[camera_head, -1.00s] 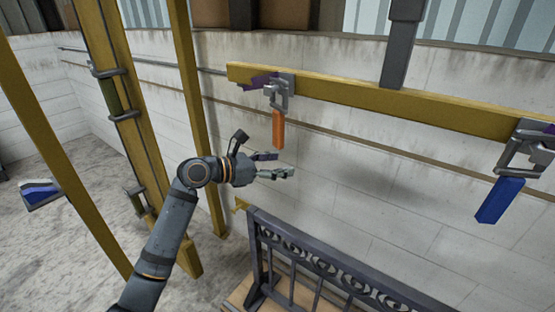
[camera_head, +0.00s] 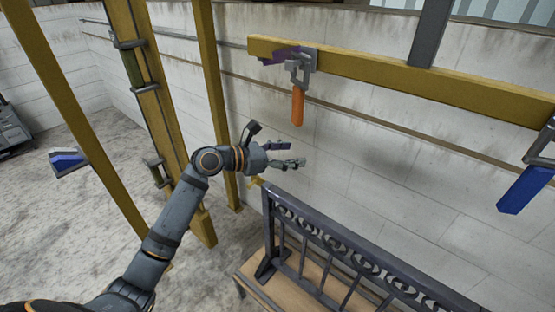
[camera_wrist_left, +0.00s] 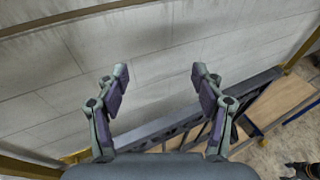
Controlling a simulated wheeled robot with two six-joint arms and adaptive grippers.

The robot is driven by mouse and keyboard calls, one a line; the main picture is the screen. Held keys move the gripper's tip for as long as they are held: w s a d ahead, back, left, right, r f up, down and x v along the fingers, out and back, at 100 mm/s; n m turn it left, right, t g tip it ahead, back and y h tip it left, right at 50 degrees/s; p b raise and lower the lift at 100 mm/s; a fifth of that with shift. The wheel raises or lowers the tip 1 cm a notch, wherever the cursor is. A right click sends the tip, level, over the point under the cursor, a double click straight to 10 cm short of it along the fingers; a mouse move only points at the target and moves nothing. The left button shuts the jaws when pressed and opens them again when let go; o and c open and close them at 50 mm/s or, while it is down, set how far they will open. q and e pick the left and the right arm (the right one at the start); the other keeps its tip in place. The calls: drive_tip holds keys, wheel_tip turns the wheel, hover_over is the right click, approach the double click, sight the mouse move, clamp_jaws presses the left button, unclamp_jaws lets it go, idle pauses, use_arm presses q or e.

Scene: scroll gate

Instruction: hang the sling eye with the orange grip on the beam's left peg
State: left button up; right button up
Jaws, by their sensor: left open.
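The orange grip (camera_head: 298,106) hangs below a grey metal sling eye (camera_head: 303,72) at the left end of the yellow beam (camera_head: 400,86). A purple part (camera_head: 280,56) shows beside the eye. It is too small to tell whether the eye is around the left peg. My left gripper (camera_head: 296,154) is below the orange grip in the picture, apart from it. In the left wrist view its two fingers (camera_wrist_left: 160,74) are spread with nothing between them. The wrist view does not show the orange grip. My right gripper is not in view.
A blue grip (camera_head: 525,188) hangs at the beam's right. A dark scroll gate (camera_head: 340,246) stands on a wooden base (camera_head: 248,283) below my left gripper. Yellow posts (camera_head: 212,100) stand at the left. A pale block wall (camera_head: 400,165) is behind.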

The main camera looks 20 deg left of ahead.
use_arm(q)
drive_tip(key=s+a+p, duration=0.3)
drive_tip(key=s+p, duration=0.2)
drive_tip(key=s, duration=0.3)
drive_tip(key=shift+s, duration=0.15)
drive_tip(key=shift+a, duration=0.1)
idle(1.2)
